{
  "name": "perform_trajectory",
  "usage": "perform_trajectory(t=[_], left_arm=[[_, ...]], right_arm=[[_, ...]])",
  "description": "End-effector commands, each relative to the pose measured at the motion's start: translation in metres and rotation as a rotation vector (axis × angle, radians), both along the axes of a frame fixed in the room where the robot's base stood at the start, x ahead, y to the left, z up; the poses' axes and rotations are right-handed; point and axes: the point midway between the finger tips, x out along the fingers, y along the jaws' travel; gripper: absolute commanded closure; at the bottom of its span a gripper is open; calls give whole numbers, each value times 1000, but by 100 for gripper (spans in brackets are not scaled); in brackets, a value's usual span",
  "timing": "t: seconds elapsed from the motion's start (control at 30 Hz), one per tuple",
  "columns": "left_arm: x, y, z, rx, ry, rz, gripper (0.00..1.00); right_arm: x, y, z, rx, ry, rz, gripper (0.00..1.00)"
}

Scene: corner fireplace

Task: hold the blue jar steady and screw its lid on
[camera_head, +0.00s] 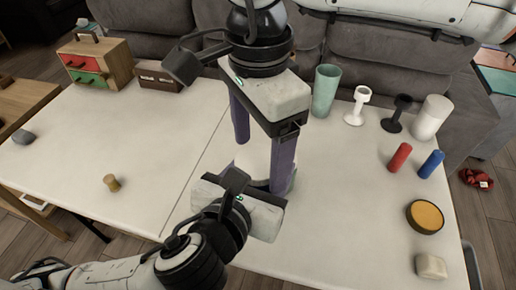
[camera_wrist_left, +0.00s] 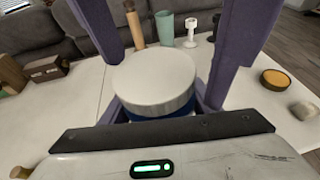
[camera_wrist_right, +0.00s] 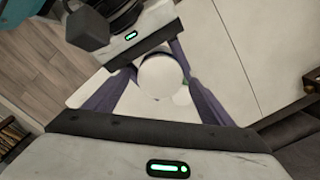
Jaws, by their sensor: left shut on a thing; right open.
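The blue jar (camera_wrist_left: 165,118) stands upright on the white table, with only a blue band showing under its lid in the left wrist view. The round white lid (camera_wrist_left: 154,80) sits on top of the jar and looks level; I cannot tell how far it is screwed on. It also shows from above in the right wrist view (camera_wrist_right: 160,76). My left gripper (camera_head: 256,184) is shut on the jar, low and from the near side. My right gripper (camera_head: 260,166) points down from above, open, with one purple finger on each side of the lid, apparently not pressing it.
A teal cup (camera_head: 326,90), white goblet (camera_head: 357,106) and black goblet (camera_head: 397,113) stand behind right. Red (camera_head: 399,157) and blue (camera_head: 431,164) cylinders and a yellow-topped disc (camera_head: 426,216) are at right. A cork (camera_head: 112,183) lies left, amid free table.

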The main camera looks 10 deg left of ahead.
Motion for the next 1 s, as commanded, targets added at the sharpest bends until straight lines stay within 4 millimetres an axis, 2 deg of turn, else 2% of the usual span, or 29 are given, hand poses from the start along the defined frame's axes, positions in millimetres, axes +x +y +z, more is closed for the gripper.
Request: perform_trajectory(t=[0.27,0.5,0.6,0.83,1.0], left_arm=[[0,0,-1,2,1,1,100],[0,0,0,1,1,1,100],[0,0,0,1,1,0,100],[0,0,0,1,1,0,100],[0,0,0,1,1,0,100]], right_arm=[[-1,1,36,4,0,1,23],[-1,1,39,4,0,1,23],[-1,1,41,4,0,0,34],[0,1,73,6,0,0,34],[-1,1,74,4,2,1,34]])
